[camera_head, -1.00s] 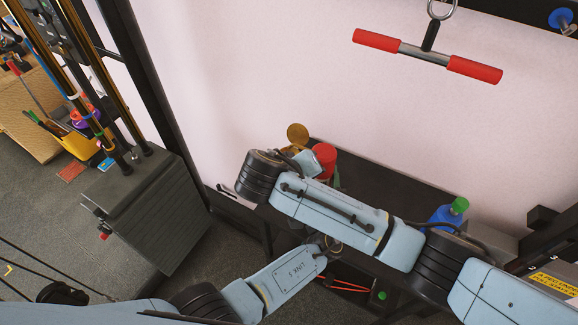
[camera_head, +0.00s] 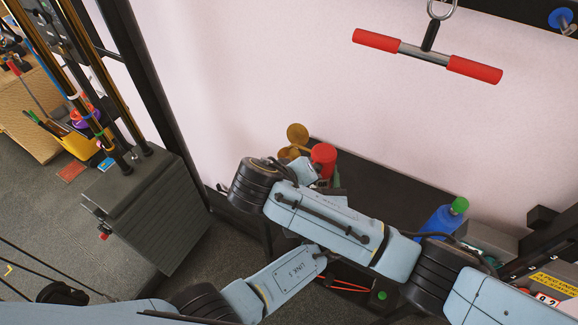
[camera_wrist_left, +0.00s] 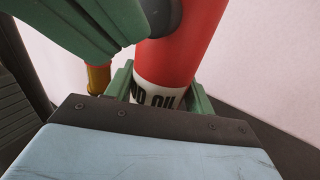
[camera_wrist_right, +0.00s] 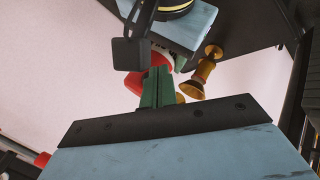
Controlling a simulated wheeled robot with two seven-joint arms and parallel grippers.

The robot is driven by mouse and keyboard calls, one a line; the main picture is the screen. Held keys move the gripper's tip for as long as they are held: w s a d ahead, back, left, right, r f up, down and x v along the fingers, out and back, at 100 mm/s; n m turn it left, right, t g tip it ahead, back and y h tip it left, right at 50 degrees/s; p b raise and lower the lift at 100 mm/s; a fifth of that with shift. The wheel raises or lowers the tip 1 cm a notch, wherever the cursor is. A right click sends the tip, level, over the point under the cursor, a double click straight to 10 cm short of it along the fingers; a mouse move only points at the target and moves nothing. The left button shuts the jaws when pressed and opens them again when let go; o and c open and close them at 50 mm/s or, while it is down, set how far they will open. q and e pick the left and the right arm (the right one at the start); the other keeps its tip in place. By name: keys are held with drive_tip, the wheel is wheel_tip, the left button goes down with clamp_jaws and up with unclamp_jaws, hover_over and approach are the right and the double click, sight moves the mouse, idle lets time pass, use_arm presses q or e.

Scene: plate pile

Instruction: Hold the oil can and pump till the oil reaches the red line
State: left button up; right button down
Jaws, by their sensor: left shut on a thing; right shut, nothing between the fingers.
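The red oil can (camera_head: 323,154) stands upright by the wall, at the left end of the dark bench. In the left wrist view the can (camera_wrist_left: 182,55) fills the top centre, and a white label with "OIL" shows near its base. My left gripper (camera_wrist_left: 158,90) is shut on the can, its green fingers on either side of the lower body. My right gripper (camera_wrist_right: 157,85) is shut and empty, its green fingers together in front of the can's red surface (camera_wrist_right: 133,80). A dark round part (camera_wrist_left: 162,14) covers the can's upper front. The red line and oil level cannot be made out.
An amber, goblet-shaped piece (camera_wrist_right: 204,72) stands beside the can. A blue bottle with a green cap (camera_head: 443,218) is at the bench's right end. My right arm crosses above the dark bench (camera_head: 385,185) and hides part of it. A red-gripped bar (camera_head: 428,55) hangs above.

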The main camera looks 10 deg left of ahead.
drive_tip(key=shift+s+a, duration=0.35)
drive_tip(key=shift+s, duration=0.4)
drive_tip(key=shift+s+a, duration=0.3)
drive_tip(key=shift+s, duration=0.45)
drive_tip(key=shift+s+a, duration=0.35)
drive_tip(key=shift+s, duration=0.4)
use_arm(q)
drive_tip(key=o, duration=1.5)
drive_tip(key=shift+c, duration=0.2)
